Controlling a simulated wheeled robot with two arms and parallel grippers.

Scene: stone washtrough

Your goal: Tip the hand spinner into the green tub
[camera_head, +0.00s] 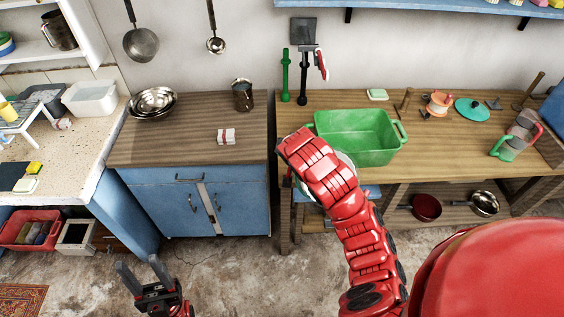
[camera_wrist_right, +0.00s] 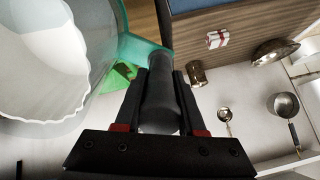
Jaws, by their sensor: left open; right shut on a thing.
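The green tub (camera_head: 378,157) stands on the wooden bench in the head view, its left part hidden behind my right arm. My right gripper (camera_wrist_right: 160,78) is shut on a dark handle in the right wrist view. The handle joins a teal band on the hand spinner (camera_wrist_right: 80,60), a clear bowl with a white ribbed basket inside. I cannot tell what the basket holds. My left gripper (camera_head: 140,268) is open and empty, low over the floor.
A blue cabinet (camera_head: 160,175) left of the bench carries metal bowls (camera_head: 153,102), a dark metal cup (camera_head: 243,95) and a small white-and-red packet (camera_head: 226,136). Right of the tub are a teal lid (camera_head: 471,110) and several small items.

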